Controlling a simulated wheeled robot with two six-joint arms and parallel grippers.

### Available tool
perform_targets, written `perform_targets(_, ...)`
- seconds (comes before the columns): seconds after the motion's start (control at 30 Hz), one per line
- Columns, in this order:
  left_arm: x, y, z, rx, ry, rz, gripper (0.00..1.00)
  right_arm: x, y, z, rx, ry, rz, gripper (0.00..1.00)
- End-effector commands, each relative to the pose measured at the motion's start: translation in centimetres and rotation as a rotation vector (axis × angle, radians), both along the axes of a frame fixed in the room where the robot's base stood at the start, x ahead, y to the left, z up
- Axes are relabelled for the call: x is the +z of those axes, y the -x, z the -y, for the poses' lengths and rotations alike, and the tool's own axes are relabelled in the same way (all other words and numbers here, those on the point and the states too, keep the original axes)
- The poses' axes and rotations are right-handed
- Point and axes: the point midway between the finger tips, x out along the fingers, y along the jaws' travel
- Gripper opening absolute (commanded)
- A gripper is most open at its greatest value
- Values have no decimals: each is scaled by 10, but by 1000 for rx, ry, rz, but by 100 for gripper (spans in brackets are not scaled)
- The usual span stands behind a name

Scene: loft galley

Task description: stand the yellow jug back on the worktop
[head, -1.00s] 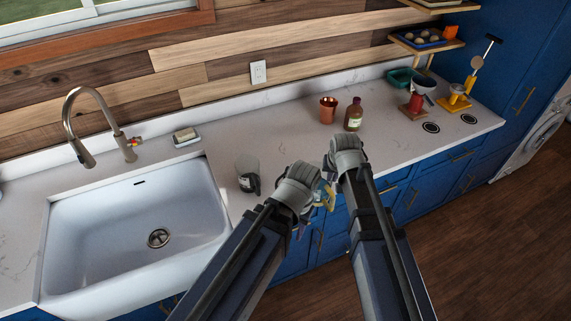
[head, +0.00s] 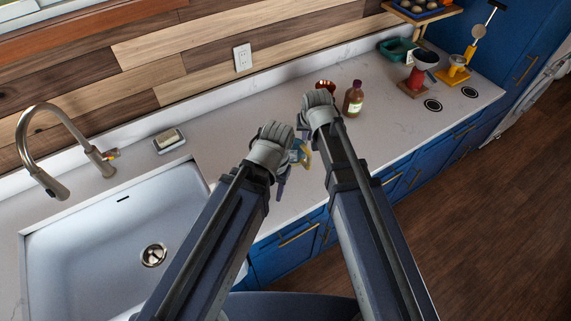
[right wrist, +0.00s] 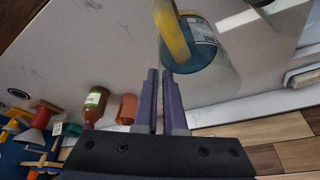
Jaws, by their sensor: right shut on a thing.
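The yellow jug (head: 306,157) is mostly hidden behind my grippers in the head view. The right wrist view shows its yellow band (right wrist: 171,32) and blue-green side with a pale label. My right gripper (head: 305,136) is shut on the jug; its purple fingers (right wrist: 160,72) meet the yellow part. The jug appears over the worktop (head: 225,130); whether it touches the top cannot be told. My left gripper (head: 286,172) is close on its left, fingers partly hidden, so its opening and any contact are unclear.
A copper cup (head: 325,86) and brown bottle (head: 353,99) stand just behind my right gripper. The sink (head: 90,255) and soap dish (head: 170,140) are at left. A red-and-white item (head: 420,70) and a green bin (head: 396,48) stand at the back right.

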Motion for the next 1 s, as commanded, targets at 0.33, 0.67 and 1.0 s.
perform_targets(0.33,-3,0,0,0,0,0,50,-3,0,0,0,0,0,0)
perform_targets(0.67,-45,0,0,-3,-1,1,50,-45,0,0,0,0,0,0)
perform_targets(1.0,-63,0,0,-10,-1,1,50,-63,0,0,0,0,1,0)
